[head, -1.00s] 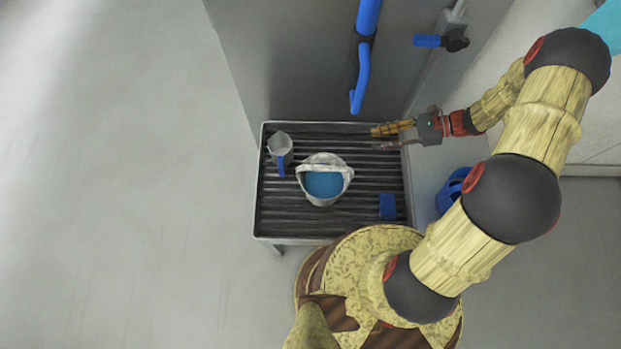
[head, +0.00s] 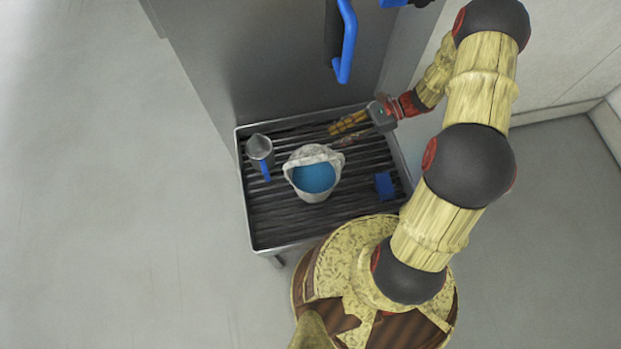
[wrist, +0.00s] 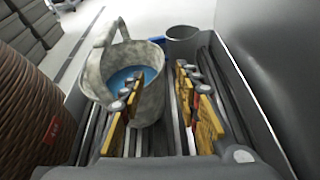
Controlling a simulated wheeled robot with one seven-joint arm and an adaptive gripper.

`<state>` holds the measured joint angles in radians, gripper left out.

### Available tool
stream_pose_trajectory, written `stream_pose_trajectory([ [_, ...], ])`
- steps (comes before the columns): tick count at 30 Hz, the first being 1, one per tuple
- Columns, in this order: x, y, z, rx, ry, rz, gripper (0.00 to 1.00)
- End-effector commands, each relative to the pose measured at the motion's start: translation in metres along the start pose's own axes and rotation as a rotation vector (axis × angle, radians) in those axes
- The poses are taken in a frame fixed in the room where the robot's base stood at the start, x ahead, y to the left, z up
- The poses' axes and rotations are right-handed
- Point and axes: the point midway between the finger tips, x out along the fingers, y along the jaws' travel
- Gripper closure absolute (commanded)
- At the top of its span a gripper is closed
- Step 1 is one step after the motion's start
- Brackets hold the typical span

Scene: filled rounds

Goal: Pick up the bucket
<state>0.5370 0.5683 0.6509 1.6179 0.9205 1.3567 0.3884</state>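The bucket (head: 314,197) is pale and mottled and holds blue liquid. It stands upright on the slatted grey tray (head: 270,237), with its handle arched up over the rim. It also shows in the wrist view (wrist: 152,100), left of centre. My gripper (head: 338,136) is at the bucket's upper right side in the head view, low over the tray. In the wrist view my gripper (wrist: 157,90) has its yellow fingers spread apart. The left finger overlaps the bucket's wall, and slats show between the fingers. I cannot tell whether the finger touches the bucket.
A grey jug (head: 259,148) with a blue handle stands left of the bucket. A blue block (head: 384,185) lies at the tray's right. A blue pipe (head: 348,42) hangs above the tray by the grey wall (head: 250,60). Open floor (head: 110,200) lies left.

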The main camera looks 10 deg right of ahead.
Motion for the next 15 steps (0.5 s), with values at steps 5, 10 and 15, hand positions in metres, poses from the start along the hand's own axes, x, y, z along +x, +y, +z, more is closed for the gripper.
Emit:
stream_pose_trajectory([
  [5, 0.03, 0.0, -0.001, -0.001, 0.0, 0.004, 0.68],
  [10, 0.055, 0.001, -0.002, -0.001, 0.001, 0.004, 0.68],
  [15, 0.064, 0.001, -0.001, 0.0, 0.0, 0.002, 0.68],
])
